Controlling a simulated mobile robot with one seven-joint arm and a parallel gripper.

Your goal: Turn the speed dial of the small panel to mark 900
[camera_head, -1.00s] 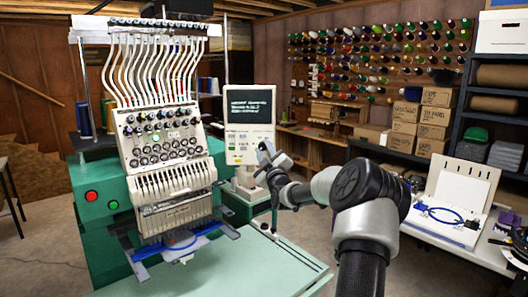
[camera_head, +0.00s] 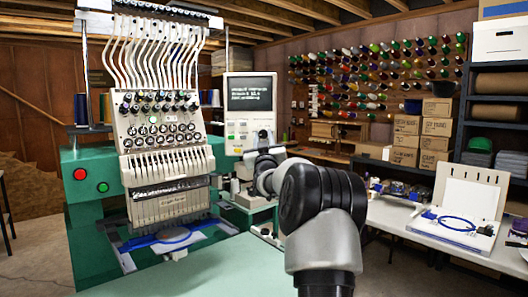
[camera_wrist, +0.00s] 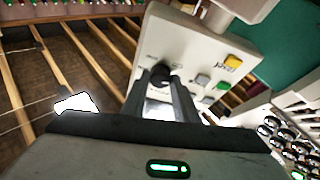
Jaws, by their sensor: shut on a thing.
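The small panel (camera_head: 238,133) is a pale upright box beside the embroidery machine, with a dark screen (camera_head: 250,94) of light text in its upper part. In the wrist view, the panel face (camera_wrist: 188,40) is tilted and shows a black round speed dial (camera_wrist: 160,75). Yellow (camera_wrist: 232,61), green (camera_wrist: 223,85) and grey (camera_wrist: 203,79) buttons sit right of the dial there. My gripper (camera_wrist: 166,84) is shut on the dial, with a finger on either side. In the head view my gripper (camera_head: 263,140) covers the dial. The dial's marks and pointer are not readable.
The green embroidery machine (camera_head: 90,160) stands close on the left, with its pale table in front. At the right, a white bench (camera_head: 400,222) holds a white stand with blue cable. Boxes (camera_head: 405,142) and a thread wall are behind.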

